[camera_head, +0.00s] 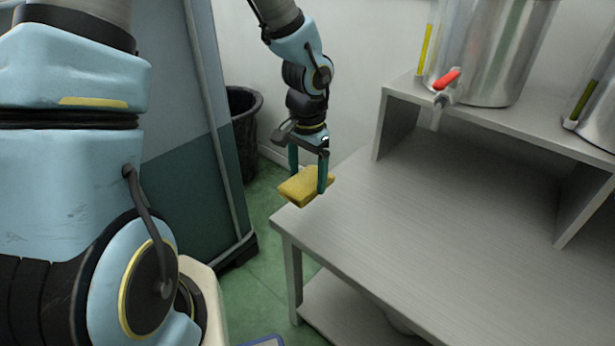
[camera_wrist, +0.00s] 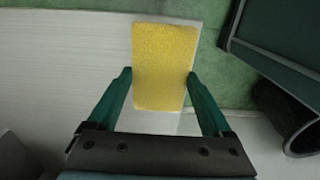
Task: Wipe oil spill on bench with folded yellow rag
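My gripper (camera_head: 308,178) is shut on the folded yellow rag (camera_head: 299,188), one green finger on each side of it. The rag is held in the air near the left corner of the bench (camera_head: 420,230), and it looks flat and block-like. In the wrist view the rag (camera_wrist: 165,62) sits between the two fingertips (camera_wrist: 160,80), with the pale bench top to its left and behind it. The bench top is bare brushed grey. No oil spill can be made out on the part of it that shows.
A raised shelf (camera_head: 535,125) on the bench carries a steel tank (camera_head: 490,50) with a red-handled tap (camera_head: 446,80). A dark bin (camera_head: 243,125) stands on the green floor (camera_head: 262,215) behind a grey-green panel (camera_head: 180,130). The front bench top is free.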

